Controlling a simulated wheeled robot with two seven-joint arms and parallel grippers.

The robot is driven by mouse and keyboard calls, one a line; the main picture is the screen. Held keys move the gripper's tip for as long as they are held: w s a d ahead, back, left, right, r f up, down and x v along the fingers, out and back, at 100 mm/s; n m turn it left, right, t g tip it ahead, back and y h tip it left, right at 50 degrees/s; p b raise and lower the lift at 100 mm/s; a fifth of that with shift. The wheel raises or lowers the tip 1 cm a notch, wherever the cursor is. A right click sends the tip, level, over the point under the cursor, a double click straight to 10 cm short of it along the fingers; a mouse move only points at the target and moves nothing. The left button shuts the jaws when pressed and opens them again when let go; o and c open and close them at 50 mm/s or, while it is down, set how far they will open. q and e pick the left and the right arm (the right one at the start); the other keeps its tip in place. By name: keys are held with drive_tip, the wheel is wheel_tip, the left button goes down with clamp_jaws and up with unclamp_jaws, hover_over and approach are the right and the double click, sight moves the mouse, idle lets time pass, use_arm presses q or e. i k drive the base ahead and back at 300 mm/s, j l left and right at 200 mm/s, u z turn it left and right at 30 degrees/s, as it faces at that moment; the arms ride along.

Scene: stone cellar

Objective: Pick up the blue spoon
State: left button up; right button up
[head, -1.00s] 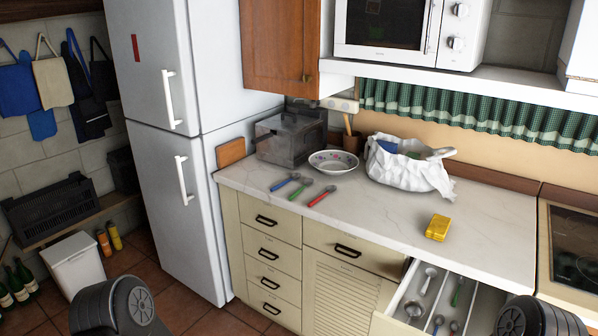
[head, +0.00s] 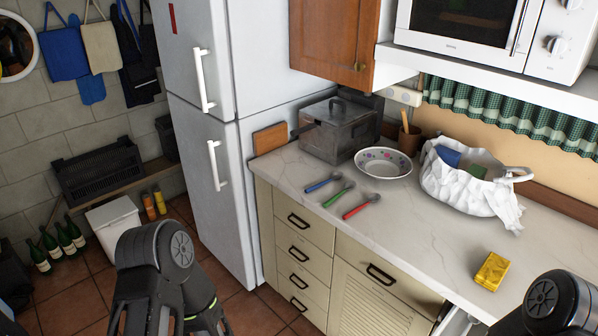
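The blue spoon (head: 323,184) lies on the pale marble worktop (head: 420,240), near its front left part. It is the leftmost of three spoons lying side by side. The green spoon (head: 338,195) lies just right of it, and the red spoon (head: 361,207) lies further right. Nothing covers the blue spoon. Dark parts of my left arm show at the bottom left, and a dark part of my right arm shows at the bottom right. I cannot make out the fingers of either gripper. Both arms are apart from the spoons.
A grey metal box (head: 338,127) and a patterned bowl (head: 383,162) stand behind the spoons. A white bag (head: 465,182) and a yellow packet (head: 491,271) are to the right. The fridge (head: 205,150) rises left of the worktop. The worktop before the bag is clear.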

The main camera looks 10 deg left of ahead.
sight(335, 176)
drive_tip(key=i+j+u, duration=0.15)
drive_tip(key=u, duration=0.3)
drive_tip(key=i+u, duration=0.7)
drive_tip(key=u, duration=0.15)
drive_tip(key=i+j+u, duration=0.2)
drive_tip(key=i, duration=0.65)
drive_tip(key=i+z, duration=0.2)
drive_tip(key=z, duration=0.2)
drive_tip(key=i+z, duration=0.15)
drive_tip(key=z, duration=0.2)
drive_tip(key=i+j+z, duration=0.1)
drive_tip(key=z, duration=0.3)
drive_tip(key=i+z, duration=0.1)
drive_tip(key=z, duration=0.3)
drive_tip(key=i+z, duration=0.1)
drive_tip(key=z, duration=0.25)
drive_tip(key=j+z, duration=0.1)
drive_tip(key=z, duration=0.3)
drive_tip(key=i+j+z, duration=0.15)
drive_tip(key=z, duration=0.25)
